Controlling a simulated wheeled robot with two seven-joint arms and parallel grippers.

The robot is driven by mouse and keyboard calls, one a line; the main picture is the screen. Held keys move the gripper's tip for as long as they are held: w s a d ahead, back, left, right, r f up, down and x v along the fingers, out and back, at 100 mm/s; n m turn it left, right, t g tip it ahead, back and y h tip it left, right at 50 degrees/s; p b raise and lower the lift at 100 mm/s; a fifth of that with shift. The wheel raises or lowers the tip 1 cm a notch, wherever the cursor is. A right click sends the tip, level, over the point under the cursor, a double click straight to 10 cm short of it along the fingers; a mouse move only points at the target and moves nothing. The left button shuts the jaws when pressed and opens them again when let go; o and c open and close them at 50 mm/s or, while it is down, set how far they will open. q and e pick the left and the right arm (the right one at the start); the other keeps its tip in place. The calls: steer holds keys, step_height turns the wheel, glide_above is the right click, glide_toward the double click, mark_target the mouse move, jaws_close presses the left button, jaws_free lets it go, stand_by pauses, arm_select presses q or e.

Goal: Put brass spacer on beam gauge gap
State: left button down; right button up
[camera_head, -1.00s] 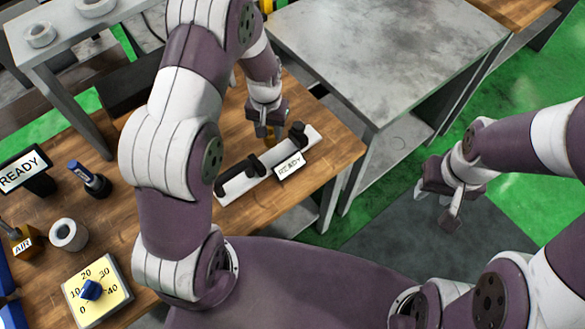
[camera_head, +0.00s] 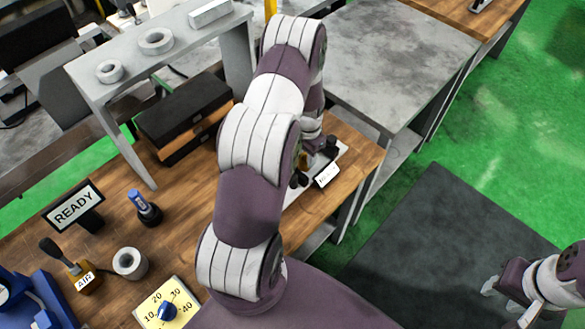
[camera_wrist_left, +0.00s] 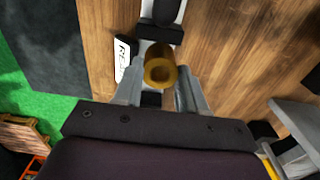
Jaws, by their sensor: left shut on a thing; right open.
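The brass spacer (camera_wrist_left: 160,68) is a short hollow cylinder, seen end-on between the fingertips of my left gripper (camera_wrist_left: 158,88), which is shut on it. In the head view a bit of the spacer (camera_head: 303,159) shows beside my left arm, which hides most of that gripper. The beam gauge is a pale bar (camera_head: 342,152) with black blocks and a small display (camera_head: 326,175). In the wrist view one black block (camera_wrist_left: 160,33) is just beyond the spacer, and the spacer overlaps the bar; its exact height is unclear. My right gripper (camera_head: 510,301) is open and empty, off the bench.
A dark box (camera_head: 183,110) and a grey shelf (camera_head: 185,45) stand behind.

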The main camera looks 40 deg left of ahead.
mark_target(307, 174)
arm_select(q)
steer(key=shift+f+b, duration=0.3)
steer(key=shift+f, duration=0.15)
steer(key=f, duration=0.1)
steer(key=f+b, duration=0.1)
steer(key=d+f+b, duration=0.1)
steer(key=shift+w+d+f, duration=0.1)
steer(key=shift+w+f, duration=0.1)
steer(key=shift+w, duration=0.25)
steer(key=shift+a, duration=0.3)
steer(key=shift+s+a+f, duration=0.1)
steer(key=shift+s+a, duration=0.05)
steer(key=shift+s, duration=0.05)
steer(key=shift+s+b, duration=0.15)
steer(key=shift+b, duration=0.15)
steer(key=c, duration=0.6)
jaws_free()
steer(key=shift+c, duration=0.2)
steer(key=shift+w+d, duration=0.2)
steer(key=shift+d, duration=0.05)
arm_select(e)
steer(key=f, duration=0.1)
steer(key=w+d+f, duration=0.1)
steer(key=d+f, duration=0.1)
steer(key=shift+w+f, duration=0.25)
steer(key=shift+f, duration=0.05)
